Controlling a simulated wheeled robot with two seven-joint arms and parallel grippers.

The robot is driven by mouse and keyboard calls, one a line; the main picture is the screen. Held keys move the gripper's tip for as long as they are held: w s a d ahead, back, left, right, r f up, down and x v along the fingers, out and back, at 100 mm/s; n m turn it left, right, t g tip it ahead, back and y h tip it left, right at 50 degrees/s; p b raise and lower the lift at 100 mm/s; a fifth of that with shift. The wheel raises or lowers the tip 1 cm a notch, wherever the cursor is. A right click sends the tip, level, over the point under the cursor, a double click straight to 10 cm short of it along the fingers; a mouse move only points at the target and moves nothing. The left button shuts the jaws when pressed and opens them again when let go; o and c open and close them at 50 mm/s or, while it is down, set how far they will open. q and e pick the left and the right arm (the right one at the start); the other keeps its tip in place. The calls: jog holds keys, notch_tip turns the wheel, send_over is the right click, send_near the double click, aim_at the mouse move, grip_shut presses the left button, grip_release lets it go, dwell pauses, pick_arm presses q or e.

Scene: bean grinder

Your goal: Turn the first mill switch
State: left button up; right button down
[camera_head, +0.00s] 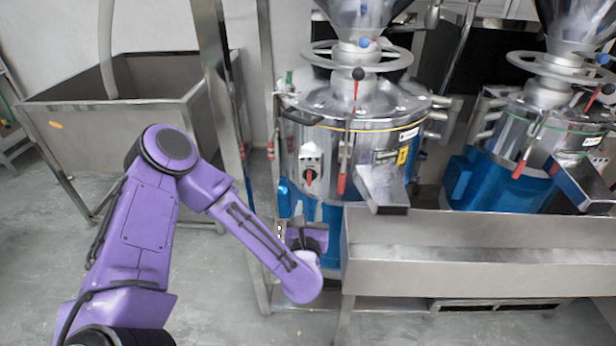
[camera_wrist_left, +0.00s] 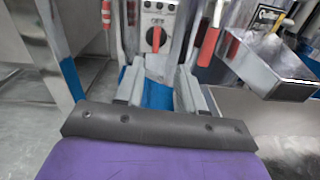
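The first mill (camera_head: 355,120) is a steel drum on a blue base. Its switch is a red knob (camera_head: 309,177) on a small grey box at the drum's left front. In the left wrist view the red knob (camera_wrist_left: 155,38) stands upright on a dark dial, beyond my fingertips. My left gripper (camera_head: 303,226) is below the switch box, mostly hidden by my purple wrist. In the left wrist view its two fingers (camera_wrist_left: 160,77) are apart with nothing between them, and the knob lies ahead of the gap. My right gripper is not in view.
A steel trough (camera_head: 470,255) stands right of my wrist, below the mill's spout (camera_head: 382,188). A steel post (camera_head: 228,110) stands left of the mill. A steel bin (camera_head: 120,110) is at the left. A second mill (camera_head: 535,140) is at the right.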

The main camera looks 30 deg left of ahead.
aim_at(309, 178)
pick_arm(q)
jog(key=shift+n+y, duration=0.4)
jog(key=shift+n, duration=0.2)
jog(key=x, duration=0.3)
jog(key=p+x, duration=0.1)
jog(key=x, duration=0.2)
jog(key=p+x, duration=0.1)
jog(key=x, duration=0.2)
jog(key=shift+w+a+r, duration=0.2)
jog(key=shift+a+r, duration=0.1)
jog(key=shift+w+a+f, duration=0.1)
jog(key=shift+w+a, duration=0.15)
jog(key=shift+w, duration=0.3)
grip_shut()
